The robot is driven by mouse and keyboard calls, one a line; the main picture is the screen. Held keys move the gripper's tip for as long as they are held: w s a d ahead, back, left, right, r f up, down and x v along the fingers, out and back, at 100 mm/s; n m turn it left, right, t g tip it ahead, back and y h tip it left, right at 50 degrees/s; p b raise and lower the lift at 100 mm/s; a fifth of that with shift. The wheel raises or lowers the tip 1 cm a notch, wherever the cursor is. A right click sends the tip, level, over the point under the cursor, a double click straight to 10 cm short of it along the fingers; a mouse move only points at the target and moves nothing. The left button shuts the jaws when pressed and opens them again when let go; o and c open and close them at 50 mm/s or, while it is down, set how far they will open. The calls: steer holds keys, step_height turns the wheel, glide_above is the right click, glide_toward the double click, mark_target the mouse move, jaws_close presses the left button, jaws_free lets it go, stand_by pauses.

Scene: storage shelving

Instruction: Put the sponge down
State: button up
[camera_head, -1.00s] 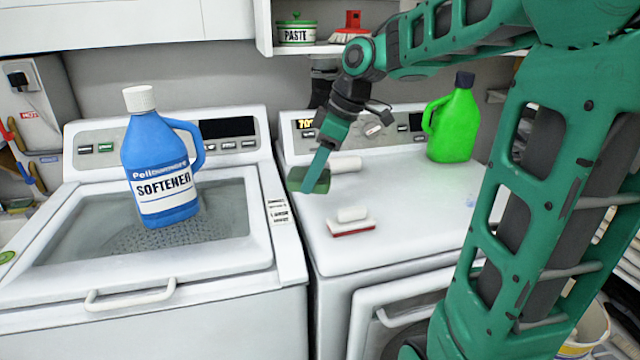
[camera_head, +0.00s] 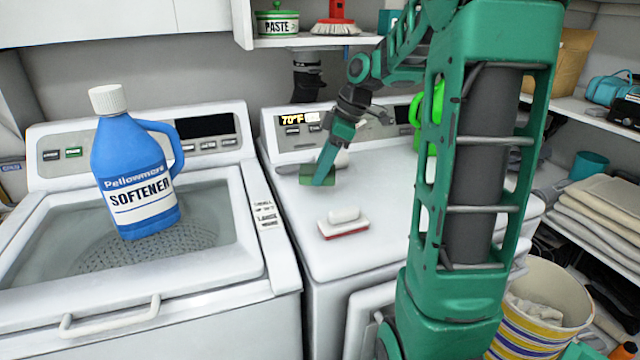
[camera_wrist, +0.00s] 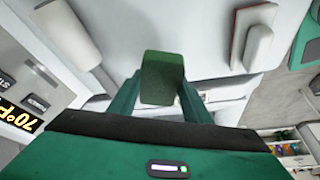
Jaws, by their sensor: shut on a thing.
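The sponge is a small green block (camera_head: 306,174) at the back left of the white dryer top (camera_head: 385,195). My gripper (camera_head: 323,176) points down and is shut on it. In the wrist view the sponge (camera_wrist: 162,76) sits between the two green fingertips of my gripper (camera_wrist: 160,92), with the white dryer top behind it. I cannot tell whether the sponge's underside touches the dryer top.
A white cylinder (camera_wrist: 68,33) lies close to the sponge. A white brush with a red base (camera_head: 343,224) lies nearer the front. A green jug (camera_head: 416,112) stands behind my arm. A blue softener bottle (camera_head: 135,170) stands on the washer at left. The dryer's front is clear.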

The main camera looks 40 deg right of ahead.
mark_target(323, 194)
steer(key=shift+w+d+f, duration=0.2)
steer(key=shift+d+f, duration=0.2)
steer(key=shift+d, duration=0.05)
steer(key=shift+f, duration=1.95)
steer(key=o, duration=1)
steer(key=shift+c, duration=0.2)
steer(key=v, duration=1.2)
